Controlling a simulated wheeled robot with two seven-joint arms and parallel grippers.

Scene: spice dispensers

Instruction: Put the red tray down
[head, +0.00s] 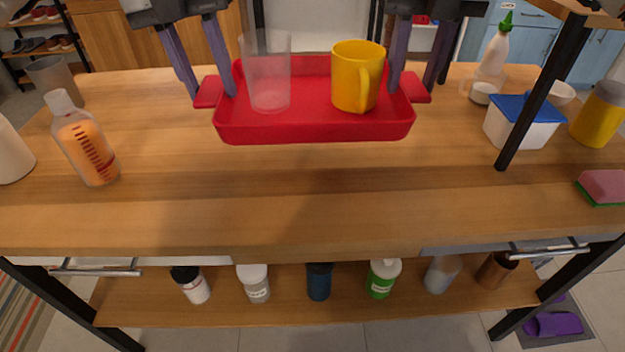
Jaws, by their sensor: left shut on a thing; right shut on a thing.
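The red tray (315,131) is in the upper middle of the head view, level, with a handle at each side. A clear glass (268,75) stands in its left part and a yellow mug (352,80) in its right part. My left gripper (207,92) is shut on the tray's left handle. My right gripper (414,90) is shut on the right handle. The tray is over the wooden table (300,185); I cannot tell whether its underside touches the top.
A bottle of orange liquid (85,140) stands at left. A blue-lidded container (522,122), a yellow jar (599,115) and a sponge (604,187) are at right, near a black shelf post (540,95). The table in front of the tray is clear. Several bottles stand on the lower shelf.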

